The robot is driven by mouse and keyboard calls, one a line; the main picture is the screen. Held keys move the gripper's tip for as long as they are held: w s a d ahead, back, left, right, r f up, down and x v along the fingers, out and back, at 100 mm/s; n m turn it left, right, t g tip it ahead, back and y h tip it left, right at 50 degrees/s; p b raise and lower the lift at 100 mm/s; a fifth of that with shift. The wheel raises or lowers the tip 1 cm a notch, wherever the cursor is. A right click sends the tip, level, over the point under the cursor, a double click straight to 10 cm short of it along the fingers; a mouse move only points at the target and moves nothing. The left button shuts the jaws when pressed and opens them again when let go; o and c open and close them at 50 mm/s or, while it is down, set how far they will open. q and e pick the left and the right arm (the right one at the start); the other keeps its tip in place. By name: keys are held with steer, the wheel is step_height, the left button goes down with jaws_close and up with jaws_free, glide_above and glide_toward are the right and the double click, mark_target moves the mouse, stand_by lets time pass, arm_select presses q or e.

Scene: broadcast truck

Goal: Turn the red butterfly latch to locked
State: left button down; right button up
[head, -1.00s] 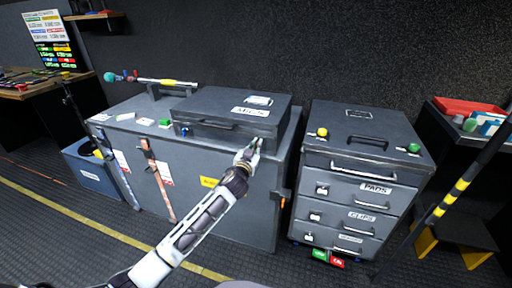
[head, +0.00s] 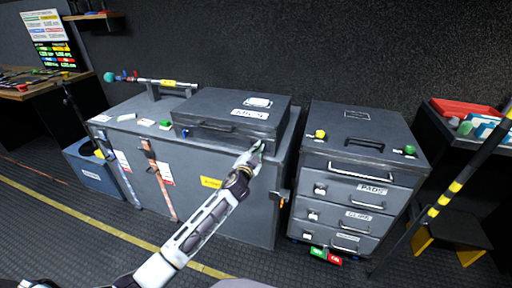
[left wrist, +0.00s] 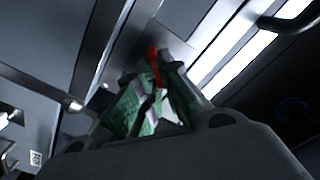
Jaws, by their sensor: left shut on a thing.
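My left gripper (head: 259,147) reaches the front right of the dark grey case labelled MICS (head: 215,104), which lies on a large grey trunk (head: 235,215). In the left wrist view the green-padded fingers (left wrist: 152,100) are closed around the red latch (left wrist: 154,66). Only a narrow red part of the latch shows between and above the fingers; the rest is hidden. In the head view the gripper covers the latch, so its angle cannot be told there. My right gripper is not in view.
A grey drawer cabinet (head: 342,196) with a yellow knob (head: 321,133) and a green knob (head: 409,150) stands right of the trunk. A striped pole (head: 449,198) leans at the right. Floor in front is clear.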

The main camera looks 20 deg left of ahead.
arm_select(q)
steer(key=shift+w+d+f+m+p, duration=0.1)
steer(key=shift+m+p, duration=0.7)
steer(key=shift+m, duration=1.75)
steer(key=shift+d+m+p, duration=0.1)
steer(key=shift+m+p, duration=0.65)
steer(key=shift+m, duration=1.8)
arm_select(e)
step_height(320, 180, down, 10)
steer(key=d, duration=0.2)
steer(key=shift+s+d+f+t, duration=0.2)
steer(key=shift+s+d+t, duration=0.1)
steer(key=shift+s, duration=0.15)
arm_select(q)
steer(key=shift+a, duration=0.1)
steer(key=c, duration=1.7)
jaws_free()
steer(key=shift+o, duration=0.5)
steer(key=shift+w+f, duration=0.1)
steer(key=shift+f, duration=0.1)
steer(key=s, duration=1.2)
steer(key=shift+a, duration=0.15)
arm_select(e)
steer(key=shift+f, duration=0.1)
